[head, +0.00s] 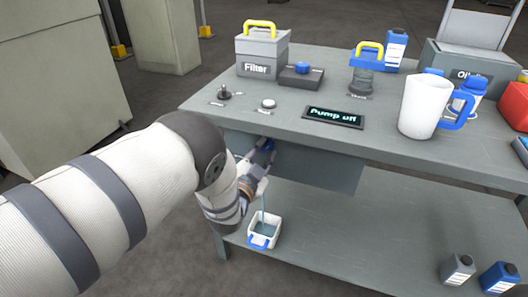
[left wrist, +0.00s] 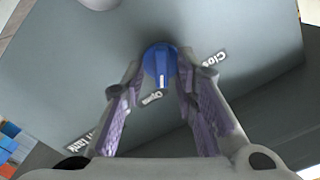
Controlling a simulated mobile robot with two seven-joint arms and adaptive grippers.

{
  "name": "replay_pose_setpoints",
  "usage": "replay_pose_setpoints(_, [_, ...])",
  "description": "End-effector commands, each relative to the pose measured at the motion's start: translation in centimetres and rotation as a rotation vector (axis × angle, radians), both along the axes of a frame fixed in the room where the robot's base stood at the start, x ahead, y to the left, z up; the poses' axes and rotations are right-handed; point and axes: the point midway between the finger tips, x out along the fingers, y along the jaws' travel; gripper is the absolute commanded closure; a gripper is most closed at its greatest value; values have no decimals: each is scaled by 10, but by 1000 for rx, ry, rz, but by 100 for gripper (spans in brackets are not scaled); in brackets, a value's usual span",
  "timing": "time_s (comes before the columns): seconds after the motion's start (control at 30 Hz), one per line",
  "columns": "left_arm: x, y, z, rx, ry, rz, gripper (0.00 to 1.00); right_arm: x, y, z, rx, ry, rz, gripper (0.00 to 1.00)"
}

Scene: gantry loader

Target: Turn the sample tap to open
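The sample tap is a blue knob (head: 268,146) on the table's front panel; it also shows in the left wrist view (left wrist: 158,62). Its pointer is turned toward the "Open" label (left wrist: 152,97), away from the "Closed" label (left wrist: 208,59). My left gripper (head: 258,158) reaches in from the left. In the left wrist view its two fingers (left wrist: 160,78) stand apart on either side of the knob, with a narrow gap showing. A thin stream seems to run down below into a small white container (head: 250,240) holding bluish liquid. My right gripper is not in view.
On the table (head: 385,140) stand a Filter box (head: 262,55), a "Pump off" display (head: 334,116), a white jug (head: 420,105) and an oil box (head: 465,68). Two small bottles (head: 458,268) (head: 498,278) stand on the lower shelf at right. The shelf's middle is clear.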

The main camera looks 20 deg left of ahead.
Motion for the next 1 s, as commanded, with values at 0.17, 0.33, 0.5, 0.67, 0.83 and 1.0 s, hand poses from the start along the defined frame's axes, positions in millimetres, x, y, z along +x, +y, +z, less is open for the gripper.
replay_pose_setpoints(0.17, [1,0,2,-1,-4,0,69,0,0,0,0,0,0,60])
replay_pose_setpoints(0.33, [-6,0,1,-1,-3,0,69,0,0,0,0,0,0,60])
replay_pose_setpoints(0.5, [-48,2,1,0,2,0,69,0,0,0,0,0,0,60])
replay_pose_setpoints(0.67, [-89,3,1,-1,1,-1,69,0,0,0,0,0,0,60])
replay_pose_setpoints(0.83, [-115,4,2,-1,-2,1,69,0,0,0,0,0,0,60])
replay_pose_setpoints(1.0, [-120,4,2,-1,-4,0,69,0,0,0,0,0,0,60])
